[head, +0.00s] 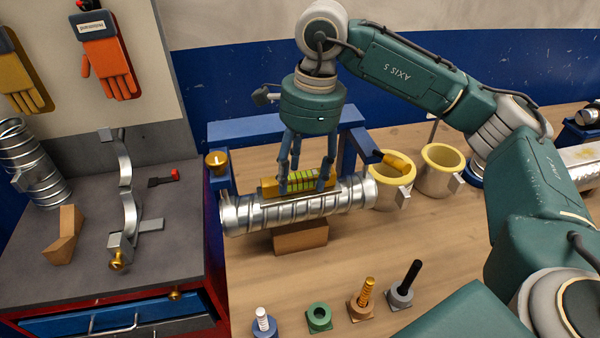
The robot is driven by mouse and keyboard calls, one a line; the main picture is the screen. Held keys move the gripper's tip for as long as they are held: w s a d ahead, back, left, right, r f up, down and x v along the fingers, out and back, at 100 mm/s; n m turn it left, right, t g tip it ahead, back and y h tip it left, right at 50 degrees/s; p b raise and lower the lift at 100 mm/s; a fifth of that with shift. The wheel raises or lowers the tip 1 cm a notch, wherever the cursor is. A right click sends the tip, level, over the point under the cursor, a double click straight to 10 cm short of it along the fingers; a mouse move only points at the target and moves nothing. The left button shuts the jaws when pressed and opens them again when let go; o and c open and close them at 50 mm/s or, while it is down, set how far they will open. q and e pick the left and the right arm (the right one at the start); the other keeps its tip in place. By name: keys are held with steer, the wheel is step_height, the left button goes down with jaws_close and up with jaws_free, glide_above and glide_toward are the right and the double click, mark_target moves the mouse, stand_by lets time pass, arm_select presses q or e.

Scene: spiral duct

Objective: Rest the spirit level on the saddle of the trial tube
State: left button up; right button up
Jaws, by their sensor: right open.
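The spirit level (269,187), a yellow bar with a green striped middle, lies along the top of the tube. A thin flat strip, apparently the saddle (268,201), shows under its front edge; the exact contact is hard to see. My right gripper (304,184) points down from above, with its open fingers around the level's middle and hiding parts of it. My left gripper is out of view.
A blue frame (260,127) stands behind the tube. Two yellow-rimmed cups (441,168) stand to the right. Several bolts and nuts (361,300) stand at the front. A grey-topped cabinet (180,245) with metal parts is at left.

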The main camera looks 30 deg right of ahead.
step_height(320, 180, up, 11)
steer(key=d, duration=0.1)
steer(key=shift+s+d+r, duration=0.15)
steer(key=shift+s+r, duration=0.05)
